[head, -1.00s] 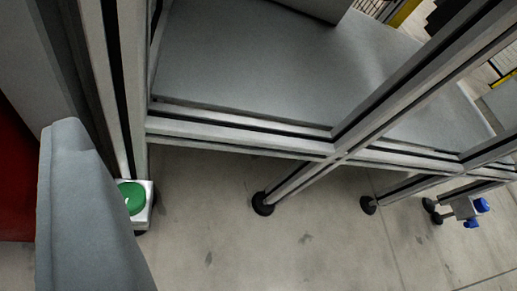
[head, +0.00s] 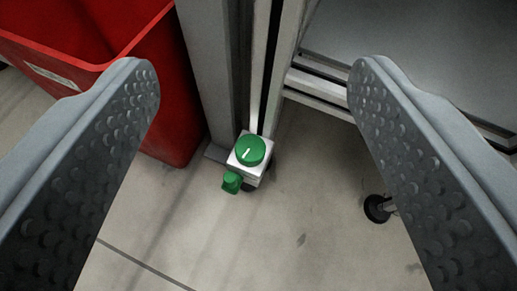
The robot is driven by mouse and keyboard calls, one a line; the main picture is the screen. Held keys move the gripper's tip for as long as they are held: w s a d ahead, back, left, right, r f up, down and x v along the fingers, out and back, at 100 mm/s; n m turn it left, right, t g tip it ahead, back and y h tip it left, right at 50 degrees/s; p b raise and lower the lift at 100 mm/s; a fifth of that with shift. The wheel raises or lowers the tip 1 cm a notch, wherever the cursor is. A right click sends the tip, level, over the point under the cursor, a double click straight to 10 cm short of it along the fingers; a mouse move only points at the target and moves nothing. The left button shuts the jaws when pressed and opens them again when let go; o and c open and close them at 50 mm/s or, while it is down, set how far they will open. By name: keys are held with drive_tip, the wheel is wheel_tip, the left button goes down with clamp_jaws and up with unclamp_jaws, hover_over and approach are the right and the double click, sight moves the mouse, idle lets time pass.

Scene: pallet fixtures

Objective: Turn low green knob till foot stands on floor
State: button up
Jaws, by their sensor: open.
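A round green knob (head: 251,150) with a white mark sits on top of a small white block (head: 243,169) at the base of an aluminium post. A second, smaller green knob (head: 231,183) sits lower, on the block's front left side. A dark foot (head: 249,187) shows partly beneath the block; whether it touches the floor I cannot tell. My gripper (head: 252,75) is open and empty. Its two grey, studded fingers stand wide apart, left and right of the block in the picture, and touch neither knob.
A red bin (head: 172,125) stands to the left, close to the post (head: 262,75). A grey frame with a panel (head: 430,50) is at the right, with another black foot (head: 376,209) on the floor. The concrete floor (head: 240,250) in front is clear.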

drive_tip(key=s+d+f+n+y, duration=0.1)
drive_tip(key=s+d+f, duration=0.15)
drive_tip(key=f, duration=0.95)
drive_tip(key=g+y, duration=0.1)
drive_tip(key=y, duration=0.1)
approach(249, 155)
drive_tip(key=shift+n, duration=0.4)
drive_tip(key=x, duration=0.9)
drive_tip(key=shift+w+d+f, duration=0.15)
drive_tip(key=shift+w+f, duration=0.1)
drive_tip(key=shift+w, duration=0.15)
drive_tip(key=c, duration=1)
drive_tip(key=shift+a+m+t+h, duration=0.1)
drive_tip(key=shift+m+t+h, duration=0.05)
drive_tip(key=shift+m+h, duration=0.4)
drive_tip(key=shift+a+m+t+h, duration=0.15)
drive_tip(key=shift+m+h, duration=0.2)
drive_tip(key=shift+h, duration=0.3)
drive_tip(key=shift+m+h, duration=1.3)
drive_tip(key=shift+h, duration=0.2)
